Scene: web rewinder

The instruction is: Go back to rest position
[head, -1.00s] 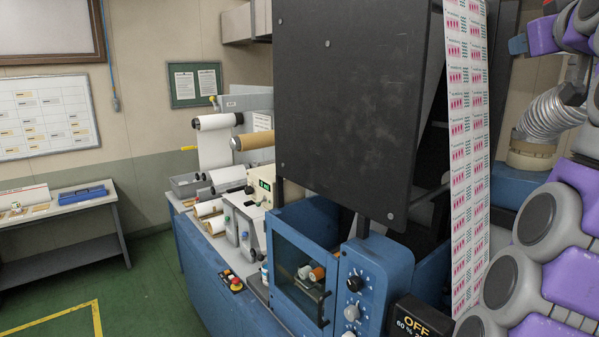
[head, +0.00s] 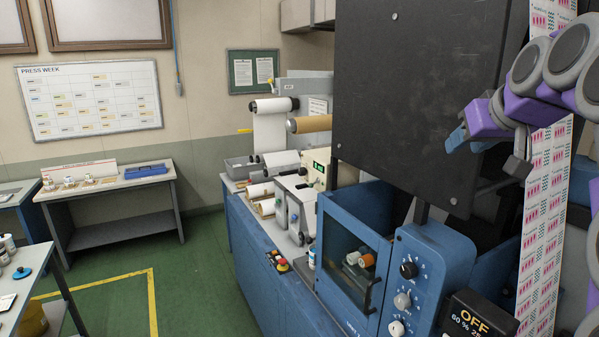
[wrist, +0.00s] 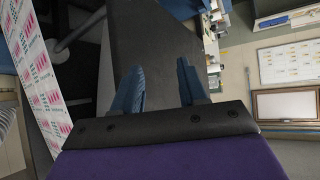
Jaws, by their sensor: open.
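My gripper (head: 485,150) is at the upper right of the head view, in front of the large dark panel (head: 415,90) and left of the printed label web (head: 545,220). My arm is folded there in purple and grey links. In the wrist view, the two blue fingers of my gripper (wrist: 160,88) stand apart with nothing between them. The dark panel (wrist: 150,45) lies beyond the fingers, and the label web (wrist: 38,75) runs along the left.
The blue rewinder cabinet (head: 270,285) fills the centre right, with a knob panel (head: 425,275) and an OFF display (head: 475,318). A side table (head: 110,195) stands by the wall. Green floor (head: 195,255) is open at the left. A partly seen table (head: 35,290) is at the lower left.

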